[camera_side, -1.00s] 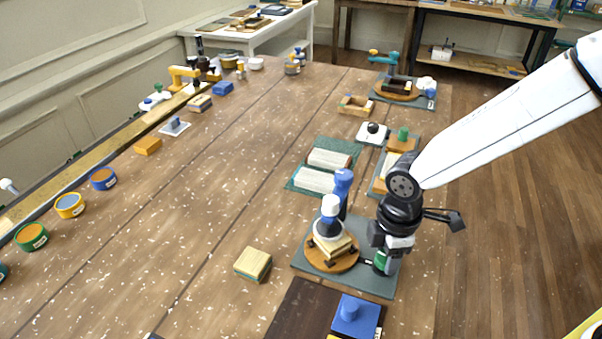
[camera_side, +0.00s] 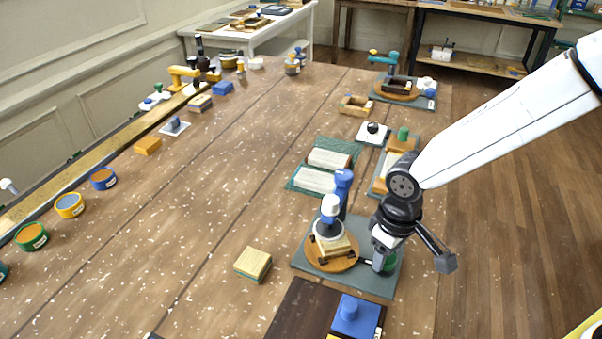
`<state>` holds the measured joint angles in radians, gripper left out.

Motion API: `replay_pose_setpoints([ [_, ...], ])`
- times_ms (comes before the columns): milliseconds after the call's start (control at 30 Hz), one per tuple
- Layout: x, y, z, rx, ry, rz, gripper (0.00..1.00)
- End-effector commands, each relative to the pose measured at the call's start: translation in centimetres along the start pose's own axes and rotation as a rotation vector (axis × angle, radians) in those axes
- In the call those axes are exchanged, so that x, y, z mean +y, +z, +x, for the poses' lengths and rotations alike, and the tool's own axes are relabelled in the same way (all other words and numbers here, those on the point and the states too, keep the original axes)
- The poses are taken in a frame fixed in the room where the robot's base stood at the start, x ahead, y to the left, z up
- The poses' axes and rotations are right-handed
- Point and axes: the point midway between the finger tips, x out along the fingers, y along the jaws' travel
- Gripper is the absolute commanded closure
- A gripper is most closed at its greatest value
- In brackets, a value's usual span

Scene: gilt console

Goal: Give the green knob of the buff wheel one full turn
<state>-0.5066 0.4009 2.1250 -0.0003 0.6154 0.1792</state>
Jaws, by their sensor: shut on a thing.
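The buff wheel (camera_side: 314,253) is an orange-tan disc on a grey base plate (camera_side: 375,284), with a wood-coloured block (camera_side: 338,247) clamped on it under a white and blue post (camera_side: 330,210). The green knob (camera_side: 391,261) stands at the right of the disc, on a short dark crank arm. My gripper (camera_side: 384,263) points down over the knob and is shut on it. Its fingers hide the knob's left part.
A wood block (camera_side: 253,264) sits left of the plate. Two pale blocks on a green mat (camera_side: 322,167) lie behind. The table's middle left is clear.

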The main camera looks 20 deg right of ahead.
Motion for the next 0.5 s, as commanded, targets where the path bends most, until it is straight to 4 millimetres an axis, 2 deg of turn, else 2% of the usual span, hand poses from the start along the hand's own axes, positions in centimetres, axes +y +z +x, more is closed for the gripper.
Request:
replay_pose_setpoints([
  [500,0.01,0.05,-0.03,-0.002,0.001,0.488,1.0],
])
